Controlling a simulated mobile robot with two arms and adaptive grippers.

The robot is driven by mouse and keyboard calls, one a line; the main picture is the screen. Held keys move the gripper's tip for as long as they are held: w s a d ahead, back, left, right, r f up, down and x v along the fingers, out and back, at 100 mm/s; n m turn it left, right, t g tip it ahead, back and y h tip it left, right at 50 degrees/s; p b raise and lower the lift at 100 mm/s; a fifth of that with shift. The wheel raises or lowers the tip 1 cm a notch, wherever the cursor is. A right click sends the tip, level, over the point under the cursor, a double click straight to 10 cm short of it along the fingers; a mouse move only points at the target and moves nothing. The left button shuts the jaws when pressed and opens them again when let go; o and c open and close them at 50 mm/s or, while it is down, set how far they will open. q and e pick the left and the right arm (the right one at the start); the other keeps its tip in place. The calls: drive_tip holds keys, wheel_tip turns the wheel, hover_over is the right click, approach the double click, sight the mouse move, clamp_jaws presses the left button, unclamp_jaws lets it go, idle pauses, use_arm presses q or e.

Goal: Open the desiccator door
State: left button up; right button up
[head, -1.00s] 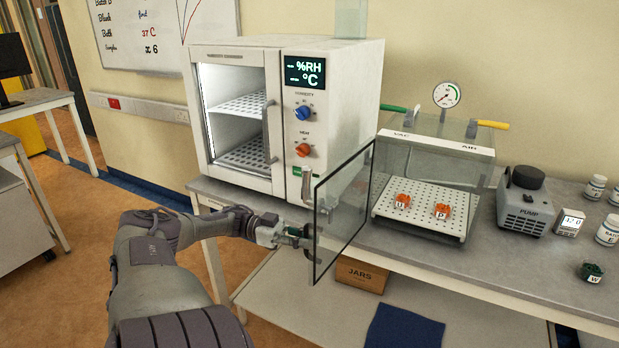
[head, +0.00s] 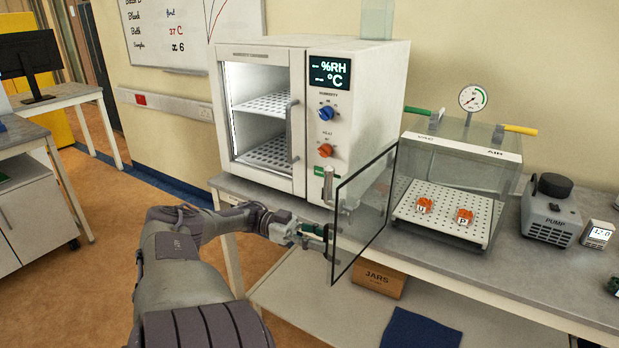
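The desiccator (head: 465,148) is a clear box with a white top strip marked VAC and AIR, standing on the bench right of the white cabinet. Its clear, dark-edged door (head: 365,208) is swung wide out from the box's left side, towards me. Inside, a white perforated tray (head: 450,228) bears two orange items (head: 424,205), (head: 464,216). My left gripper (head: 322,237) is at the dark handle (head: 331,243) on the door's outer edge. Its fingers overlap the handle, so I cannot tell whether they are closed on it. My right gripper is not in view.
The white humidity cabinet (head: 255,52) stands behind the door, with a handle on its front. A pump (head: 550,212) and a small display (head: 597,234) are right of the desiccator. A JARS box (head: 378,280) and a blue cloth (head: 420,328) lie on the lower shelf.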

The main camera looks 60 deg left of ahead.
use_arm(q)
drive_tip(key=shift+v, duration=2.85)
drive_tip(key=shift+f, duration=0.1)
